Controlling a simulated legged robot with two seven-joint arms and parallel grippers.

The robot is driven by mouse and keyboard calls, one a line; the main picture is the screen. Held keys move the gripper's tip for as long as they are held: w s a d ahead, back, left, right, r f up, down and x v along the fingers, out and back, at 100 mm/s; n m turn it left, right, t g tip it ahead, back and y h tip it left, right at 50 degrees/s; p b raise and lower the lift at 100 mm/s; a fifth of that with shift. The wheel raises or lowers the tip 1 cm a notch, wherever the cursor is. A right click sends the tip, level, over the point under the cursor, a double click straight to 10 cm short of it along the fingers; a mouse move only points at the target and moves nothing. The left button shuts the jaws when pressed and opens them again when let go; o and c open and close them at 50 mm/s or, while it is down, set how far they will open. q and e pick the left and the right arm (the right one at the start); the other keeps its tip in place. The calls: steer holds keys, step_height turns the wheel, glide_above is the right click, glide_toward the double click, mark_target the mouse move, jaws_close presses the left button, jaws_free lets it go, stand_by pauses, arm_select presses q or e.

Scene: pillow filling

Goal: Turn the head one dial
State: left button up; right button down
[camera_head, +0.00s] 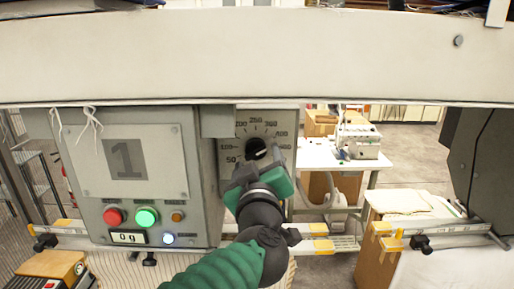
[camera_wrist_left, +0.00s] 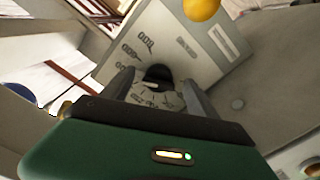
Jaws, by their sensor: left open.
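The head one dial is a black knob (camera_head: 256,148) on a grey plate (camera_head: 285,128) with printed numbers, right of the panel marked 1 (camera_head: 126,160). My left gripper (camera_head: 257,165) is in front of the dial and hides its lower part. In the left wrist view, the black knob (camera_wrist_left: 158,73) shows between the two fingers of my open left gripper (camera_wrist_left: 156,90), one finger on each side. I cannot tell whether the fingers touch it. My right gripper is out of view.
The panel carries a red button (camera_head: 113,216), a green button (camera_head: 146,217) and a small display reading 0 g (camera_head: 128,237). A white beam (camera_head: 230,55) crosses above. A white table with a sewing machine (camera_head: 357,138) stands behind at the right.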

mark_target(262, 155)
arm_select(q)
steer(key=w, duration=0.3)
steer(key=shift+d, duration=0.4)
steer(key=shift+s+a+r, duration=0.2)
steer(key=shift+s+a, duration=0.2)
steer(key=shift+s, duration=0.05)
steer(key=shift+a, duration=0.35)
steer(key=c, duration=0.4)
steer(key=shift+w+f, duration=0.1)
steer(key=shift+c, duration=1)
steer(key=shift+d+f, duration=0.1)
steer(key=shift+d, duration=0.3)
steer(key=c, duration=0.8)
steer(key=shift+o, duration=0.2)
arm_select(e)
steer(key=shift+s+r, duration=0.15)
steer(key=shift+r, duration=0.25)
arm_select(q)
steer(key=shift+a, duration=0.15)
